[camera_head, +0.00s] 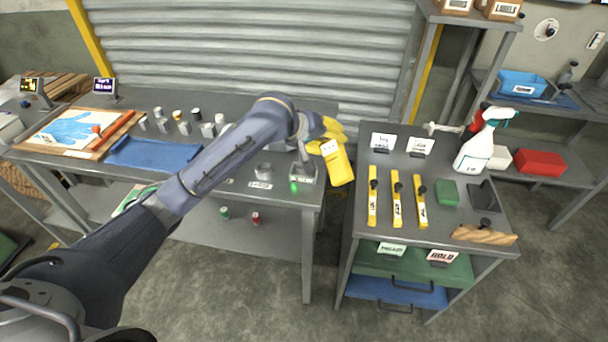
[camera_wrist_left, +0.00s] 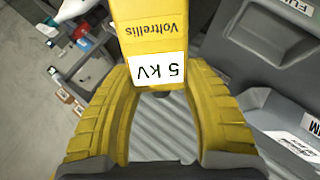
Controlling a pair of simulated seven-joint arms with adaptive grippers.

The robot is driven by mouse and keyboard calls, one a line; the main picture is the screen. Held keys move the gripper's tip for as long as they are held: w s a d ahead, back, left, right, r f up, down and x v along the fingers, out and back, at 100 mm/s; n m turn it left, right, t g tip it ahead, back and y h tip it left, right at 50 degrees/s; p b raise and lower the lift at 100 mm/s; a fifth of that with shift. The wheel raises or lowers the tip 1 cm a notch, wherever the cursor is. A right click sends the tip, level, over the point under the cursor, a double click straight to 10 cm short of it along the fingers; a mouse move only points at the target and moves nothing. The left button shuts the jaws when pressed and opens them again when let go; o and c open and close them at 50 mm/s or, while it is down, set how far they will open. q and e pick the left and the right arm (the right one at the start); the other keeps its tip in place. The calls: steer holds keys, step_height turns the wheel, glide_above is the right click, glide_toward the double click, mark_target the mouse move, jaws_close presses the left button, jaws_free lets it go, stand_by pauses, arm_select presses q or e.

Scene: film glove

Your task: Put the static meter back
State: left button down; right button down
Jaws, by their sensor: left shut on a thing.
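The static meter (camera_head: 338,163) appears to be the yellow handheld device with a white label. In the left wrist view the device (camera_wrist_left: 160,40) reads "Voltrellis" and "5 kV", upside down. My left gripper (camera_head: 325,138) has yellow fingers and is shut on it, holding it up near the right end of the left bench. The fingers (camera_wrist_left: 160,75) sit on both sides of the meter in the wrist view. A small grey unit with a green light (camera_head: 303,173) stands on the bench corner, just left of the meter. My right gripper is not in view.
The right bench (camera_head: 355,222) carries three yellow labelled bars (camera_head: 397,200), a green block (camera_head: 447,193), a spray bottle (camera_head: 475,150) and a wooden piece (camera_head: 484,236). A gap separates the benches. A blue cloth (camera_head: 150,153) and several small containers lie on the left bench.

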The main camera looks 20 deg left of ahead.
arm_select(q)
steer(key=d+r+m+t, duration=0.3)
steer(key=d+r+t, duration=0.15)
steer(key=r, duration=0.45)
steer(key=s+a+r+t+y, duration=0.45)
steer(key=a+r+y, duration=0.35)
steer(key=a+r, duration=0.35)
step_height(320, 180, down, 20)
steer(key=shift+w+d+r+t, duration=0.2)
steer(key=shift+w+d+t, duration=0.15)
steer(key=shift+d+t, duration=0.05)
steer(key=shift+f, duration=0.15)
steer(key=c, duration=0.7)
jaws_free()
steer(key=shift+o, duration=0.2)
